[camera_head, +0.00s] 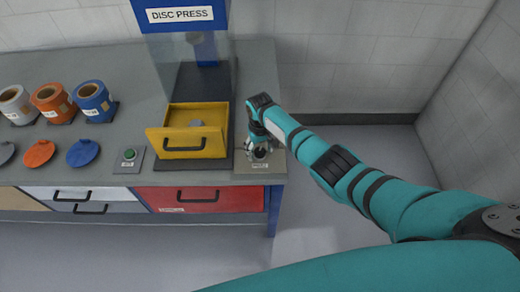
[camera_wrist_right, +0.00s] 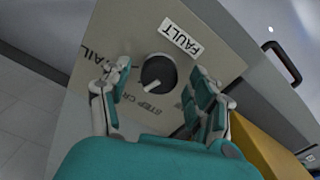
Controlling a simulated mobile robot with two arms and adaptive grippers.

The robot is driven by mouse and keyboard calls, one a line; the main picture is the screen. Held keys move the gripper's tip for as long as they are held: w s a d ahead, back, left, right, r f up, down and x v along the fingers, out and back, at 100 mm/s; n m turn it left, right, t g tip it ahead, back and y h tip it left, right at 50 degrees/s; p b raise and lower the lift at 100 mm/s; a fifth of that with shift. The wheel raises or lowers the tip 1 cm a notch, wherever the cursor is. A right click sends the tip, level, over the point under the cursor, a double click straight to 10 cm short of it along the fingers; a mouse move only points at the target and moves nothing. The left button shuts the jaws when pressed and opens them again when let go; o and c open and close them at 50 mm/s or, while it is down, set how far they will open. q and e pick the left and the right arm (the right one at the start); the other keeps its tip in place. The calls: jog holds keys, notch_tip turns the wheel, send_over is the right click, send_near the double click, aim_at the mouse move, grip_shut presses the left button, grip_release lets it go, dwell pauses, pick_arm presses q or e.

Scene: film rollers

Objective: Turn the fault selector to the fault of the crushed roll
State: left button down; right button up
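The fault selector is a round black knob (camera_wrist_right: 157,73) on a beige plate (camera_wrist_right: 125,30) with a white FAULT label (camera_wrist_right: 181,39). Its white mark points toward the lower left of the wrist picture, close to the printed word STEP. Other printed words are partly hidden by my fingers. My right gripper (camera_wrist_right: 160,85) is open, with a finger on each side of the knob and a gap to it. In the head view my right gripper (camera_head: 261,147) is over the plate (camera_head: 260,168) at the bench's right end. My left gripper is not in view.
A yellow open drawer (camera_head: 186,154) of the disc press (camera_head: 180,15) is just left of my gripper, with a small grey thing inside. A green button (camera_head: 129,154) and white, orange (camera_head: 50,98) and blue (camera_head: 91,97) containers are farther left. Free floor is right.

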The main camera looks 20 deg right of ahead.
aim_at(260, 152)
notch_tip(260, 152, up, 12)
dwell(0.7)
jog(key=shift+s+f, duration=0.1)
dwell(0.3)
